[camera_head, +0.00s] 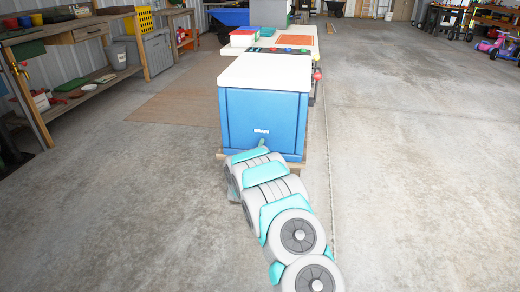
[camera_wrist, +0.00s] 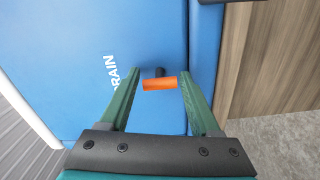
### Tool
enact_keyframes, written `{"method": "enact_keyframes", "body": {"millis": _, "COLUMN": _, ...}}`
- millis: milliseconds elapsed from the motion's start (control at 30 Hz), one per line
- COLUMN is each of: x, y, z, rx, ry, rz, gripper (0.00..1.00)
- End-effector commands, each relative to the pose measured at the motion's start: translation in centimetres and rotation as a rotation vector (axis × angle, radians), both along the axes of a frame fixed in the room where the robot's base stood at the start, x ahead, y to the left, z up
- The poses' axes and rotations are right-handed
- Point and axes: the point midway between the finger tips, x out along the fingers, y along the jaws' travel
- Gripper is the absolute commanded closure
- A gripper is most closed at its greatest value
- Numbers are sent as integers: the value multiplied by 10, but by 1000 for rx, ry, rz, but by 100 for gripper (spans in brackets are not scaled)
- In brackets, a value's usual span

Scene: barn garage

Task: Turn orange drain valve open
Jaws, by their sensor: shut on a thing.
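The orange drain valve handle (camera_wrist: 158,84) sits on a short black stem against the blue cabinet front (camera_wrist: 70,50), beside the white word DRAIN (camera_wrist: 122,78). The handle lies across the wrist view, roughly at right angles to the run of that word. My gripper (camera_wrist: 160,77) has its two green fingers at the two ends of the handle, shut on it. In the head view the blue cabinet (camera_head: 260,112) stands in the middle with its small white DRAIN label. My own arm reaches to the cabinet's lower front and hides the valve there.
A wooden shelf bench (camera_head: 80,95) runs along the left. The concrete floor (camera_head: 420,130) at right is open. In the wrist view a wood-grained surface (camera_wrist: 262,50) lies right of the cabinet.

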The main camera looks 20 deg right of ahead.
Motion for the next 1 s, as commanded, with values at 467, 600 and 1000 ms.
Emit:
{"method": "enact_keyframes", "body": {"millis": 467, "x": 1, "y": 2, "z": -1, "rx": -16, "ry": 12, "rz": 4, "gripper": 92}}
{"method": "enact_keyframes", "body": {"millis": 600, "x": 1, "y": 2, "z": -1, "rx": -16, "ry": 12, "rz": 4, "gripper": 25}}
{"method": "enact_keyframes", "body": {"millis": 1000, "x": 0, "y": 1, "z": 0, "rx": -14, "ry": 11, "rz": 1, "gripper": 9}}
